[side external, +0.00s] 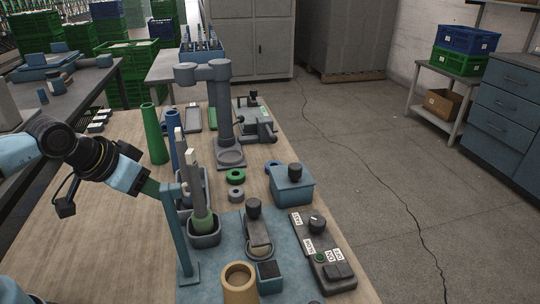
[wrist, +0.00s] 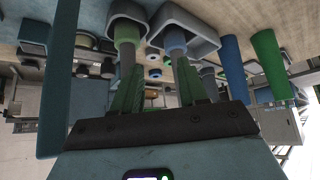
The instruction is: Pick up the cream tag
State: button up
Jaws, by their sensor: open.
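I cannot tell which item is the cream tag. Small pale labels (side external: 308,246) with dark lettering lie on the dark control box at the bench's front right. Other small pale pieces (side external: 193,104) show near the shallow trays farther back. My gripper (side external: 152,188) is above the left part of the bench, close behind a blue upright post (side external: 178,230). In the wrist view my gripper (wrist: 158,85) has its two green ridged fingers apart, with nothing between them. Beyond the fingers are two grey spindles standing in cups. No cream tag is recognisable in the wrist view.
A grey cup (side external: 205,238) holds a spindle with a green base. A tall green cone (side external: 153,135) and a blue cone (side external: 174,140) stand behind. A grey column (side external: 222,110) rises mid-bench. A tan cylinder (side external: 239,285) stands in front. Bare wood shows at left.

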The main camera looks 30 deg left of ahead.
notch_tip(320, 180, up, 24)
jog(key=n+g, duration=0.5)
jog(key=g, duration=0.2)
send_over(188, 153)
jog(key=shift+d+f, duration=0.2)
jog(key=shift+f, duration=5.55)
jog(key=shift+a+f, duration=0.15)
jog(key=shift+f, duration=1.2)
jog(key=shift+a+f, duration=0.1)
jog(key=shift+f, duration=1.2)
grip_shut()
